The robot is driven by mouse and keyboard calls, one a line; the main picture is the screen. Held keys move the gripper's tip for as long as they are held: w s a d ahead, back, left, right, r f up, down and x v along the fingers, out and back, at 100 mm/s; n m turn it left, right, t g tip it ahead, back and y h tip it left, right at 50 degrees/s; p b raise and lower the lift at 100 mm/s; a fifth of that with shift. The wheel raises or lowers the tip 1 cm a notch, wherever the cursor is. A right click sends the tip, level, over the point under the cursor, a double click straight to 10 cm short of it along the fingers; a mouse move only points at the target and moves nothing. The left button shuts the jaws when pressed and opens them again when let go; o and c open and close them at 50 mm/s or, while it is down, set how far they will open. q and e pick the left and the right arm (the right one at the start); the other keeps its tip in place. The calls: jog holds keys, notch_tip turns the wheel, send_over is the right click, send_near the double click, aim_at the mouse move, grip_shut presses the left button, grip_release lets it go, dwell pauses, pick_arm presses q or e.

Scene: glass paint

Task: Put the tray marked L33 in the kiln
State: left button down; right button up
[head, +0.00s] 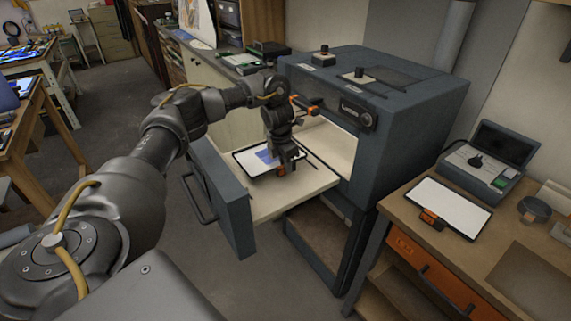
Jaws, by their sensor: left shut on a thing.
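The kiln (415,120) is a dark blue-grey box with its front drawer pulled out, showing a pale bare shelf (275,204). A black-rimmed tray (246,161) with a white and blue sheet is at the drawer's back left, over the shelf. I cannot tell whether it touches the shelf. My left gripper (282,167) points down and is shut on this tray's right front edge, partly hiding it. A second black-rimmed tray (449,203) with a plain white sheet and an orange clip lies on the right bench. No L33 mark is readable. My right gripper is out of view.
The drawer front (222,203) with its handle stands out into the floor space. A grey control box (482,162) and a round dark pot (532,208) are on the wooden bench (425,237) at right. Small blocks (324,57) sit on the kiln top.

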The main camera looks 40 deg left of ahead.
pick_arm(q)
notch_tip(320, 180, down, 2)
jog(key=shift+f+b, duration=0.15)
jog(key=shift+b, duration=0.65)
jog(key=shift+f+b, duration=0.3)
jog(key=shift+f, duration=0.6)
jog(key=c, duration=1.3)
grip_release()
jog(key=shift+o, duration=0.2)
jog(key=shift+f, duration=0.1)
jog(key=shift+r+p, duration=3.3)
jog(key=shift+r, duration=0.25)
